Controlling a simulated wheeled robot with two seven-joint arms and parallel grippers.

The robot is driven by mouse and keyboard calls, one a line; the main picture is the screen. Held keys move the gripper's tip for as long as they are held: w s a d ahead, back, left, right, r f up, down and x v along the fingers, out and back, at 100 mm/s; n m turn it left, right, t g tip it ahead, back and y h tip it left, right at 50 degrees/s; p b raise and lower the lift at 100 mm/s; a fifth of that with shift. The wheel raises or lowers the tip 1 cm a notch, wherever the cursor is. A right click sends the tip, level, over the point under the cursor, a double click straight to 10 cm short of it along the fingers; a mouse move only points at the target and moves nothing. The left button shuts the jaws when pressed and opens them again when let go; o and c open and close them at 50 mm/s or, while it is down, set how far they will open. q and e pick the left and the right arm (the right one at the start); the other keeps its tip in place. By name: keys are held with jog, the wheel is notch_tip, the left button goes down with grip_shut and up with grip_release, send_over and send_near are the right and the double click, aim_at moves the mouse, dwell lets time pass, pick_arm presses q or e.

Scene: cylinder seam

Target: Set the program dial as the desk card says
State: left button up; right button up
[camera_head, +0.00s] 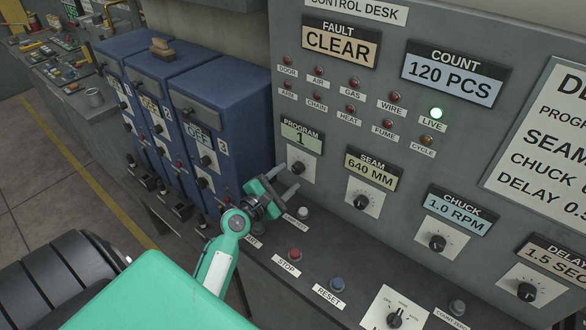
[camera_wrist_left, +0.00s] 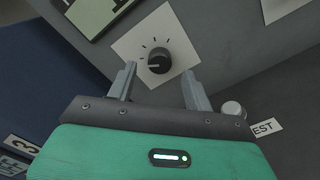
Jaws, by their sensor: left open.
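The program dial (camera_head: 298,168) is a black knob on a white plate under a display reading PROGRAM 1. In the left wrist view the dial (camera_wrist_left: 158,60) sits between and just beyond my fingertips, with tick marks around it. My left gripper (camera_head: 288,180) is open in front of the dial, with one finger on each side and no clear contact. The gripper's fingers also show in the wrist view (camera_wrist_left: 160,82). The desk card (camera_head: 545,150) at the right is cut off by the picture edge; its program value is out of view. My right gripper is not in view.
The seam dial (camera_head: 361,202), chuck dial (camera_head: 437,243) and delay dial (camera_head: 527,291) lie to the right. Blue cabinets (camera_head: 220,120) stand at left.

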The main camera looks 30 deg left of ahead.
aim_at(295, 171)
pick_arm(q)
jog(key=shift+w+d, duration=0.1)
jog(key=shift+w, duration=1.1)
jog(key=shift+w+p, duration=0.3)
jog(key=shift+w, duration=0.3)
jog(key=shift+c, duration=0.6)
jog(key=c, duration=0.9)
jog(key=shift+o, duration=0.2)
